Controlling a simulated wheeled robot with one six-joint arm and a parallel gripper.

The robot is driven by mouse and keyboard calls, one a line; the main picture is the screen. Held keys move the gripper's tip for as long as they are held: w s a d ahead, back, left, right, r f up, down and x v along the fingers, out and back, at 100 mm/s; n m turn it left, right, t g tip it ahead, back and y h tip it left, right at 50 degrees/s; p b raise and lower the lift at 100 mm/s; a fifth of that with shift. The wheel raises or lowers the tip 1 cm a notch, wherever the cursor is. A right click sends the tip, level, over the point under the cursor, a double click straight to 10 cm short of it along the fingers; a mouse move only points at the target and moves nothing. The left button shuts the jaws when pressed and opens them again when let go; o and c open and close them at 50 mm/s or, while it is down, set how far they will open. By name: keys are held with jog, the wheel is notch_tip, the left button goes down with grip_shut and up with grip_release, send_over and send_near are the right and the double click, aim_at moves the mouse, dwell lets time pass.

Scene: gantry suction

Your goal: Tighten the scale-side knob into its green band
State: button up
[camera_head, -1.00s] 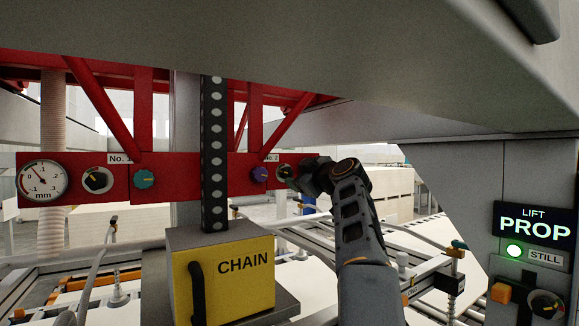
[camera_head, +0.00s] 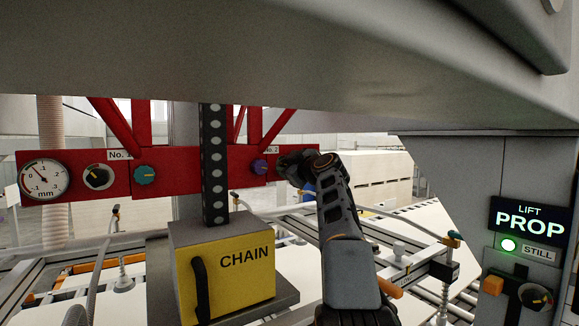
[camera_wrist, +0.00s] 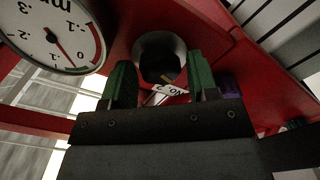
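A red beam (camera_head: 108,192) crosses the head view. At its left end are a round mm gauge (camera_head: 43,179), a black knob in a pale ring (camera_head: 98,177) and a teal knob (camera_head: 145,174). A purple knob (camera_head: 260,167) sits near the No. 2 label (camera_head: 271,150). My gripper (camera_head: 287,162) is at the beam's right end and hides what is there. In the wrist view, my gripper (camera_wrist: 162,72) is open, its green fingers either side of a dark knob (camera_wrist: 153,72) in a pale ring, beside another mm gauge (camera_wrist: 52,30). I cannot tell whether the fingers touch the knob.
A yellow CHAIN box (camera_head: 228,270) and a dark perforated column (camera_head: 214,165) stand left of my arm. A grey post with the LIFT PROP panel (camera_head: 529,219) is at the right. A large grey overhead beam (camera_head: 300,55) hangs low above. Rails and hoses lie below.

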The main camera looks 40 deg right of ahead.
jog(key=c, duration=0.6)
jog(key=m, duration=0.5)
jog(key=shift+b, duration=0.35)
jog(key=shift+c, duration=0.2)
jog(key=o, duration=0.9)
jog(key=shift+s, duration=0.15)
jog(key=s+b, duration=0.2)
jog(key=s, duration=0.2)
jog(key=s+b, duration=0.2)
jog(key=s, duration=0.3)
jog(key=s+b, duration=0.3)
jog(key=s, duration=0.1)
jog(key=shift+s+a, duration=0.3)
jog(key=shift+a, duration=0.05)
jog(key=shift+r, duration=0.1)
